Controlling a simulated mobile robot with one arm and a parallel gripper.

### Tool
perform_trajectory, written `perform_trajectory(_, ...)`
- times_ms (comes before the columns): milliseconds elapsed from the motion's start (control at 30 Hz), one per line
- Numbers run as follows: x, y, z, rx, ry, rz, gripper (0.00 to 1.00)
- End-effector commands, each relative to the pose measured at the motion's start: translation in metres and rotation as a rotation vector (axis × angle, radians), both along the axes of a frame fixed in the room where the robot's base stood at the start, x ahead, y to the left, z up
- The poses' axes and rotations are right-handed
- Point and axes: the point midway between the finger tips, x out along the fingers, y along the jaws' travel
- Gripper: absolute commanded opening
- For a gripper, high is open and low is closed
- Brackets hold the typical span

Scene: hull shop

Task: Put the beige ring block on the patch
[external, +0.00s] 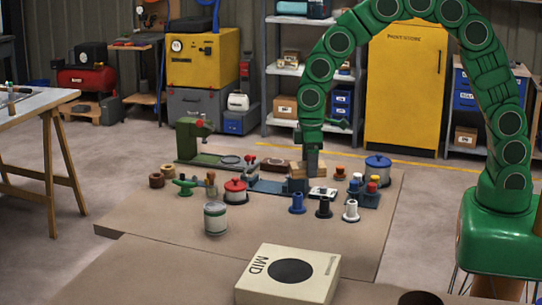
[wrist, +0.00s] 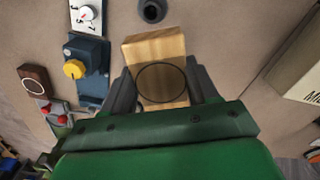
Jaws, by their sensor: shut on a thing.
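A beige wooden block (wrist: 157,47) with a thin dark ring on its face sits between the two fingers of my gripper (wrist: 162,88) in the wrist view. The fingers are shut on its sides. In the external view my gripper (external: 312,160) is low over the brown mat, and the block is partly hidden there among other items. A round black patch (external: 291,271) lies on top of a cream box (external: 255,293) marked MID, in front of my gripper. The box's edge also shows at the right of the wrist view (wrist: 308,82).
Close to my gripper stand blue, black and white spools (external: 324,208) and a blue switch unit with a yellow knob (wrist: 92,68). A red-lidded pot (external: 235,191) and a tin (external: 215,219) stand to the left. The mat (external: 290,233) is clear between the spools and the box.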

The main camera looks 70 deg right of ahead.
Motion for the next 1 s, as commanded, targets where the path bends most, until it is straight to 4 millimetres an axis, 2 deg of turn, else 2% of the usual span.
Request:
perform_trajectory(33, 0.000, 0.016, 0.000, 0.000, -0.001, 0.027, 0.26)
perform_trajectory(400, -0.013, 0.119, 0.001, 0.000, -0.002, 0.205, 0.26)
perform_trajectory(600, -0.025, 0.166, 0.001, 0.002, -0.003, 0.284, 0.26)
perform_trajectory(800, -0.033, 0.191, 0.001, 0.004, -0.002, 0.327, 0.26)
perform_trajectory(1000, -0.027, 0.199, -0.003, 0.003, 0.000, 0.335, 0.26)
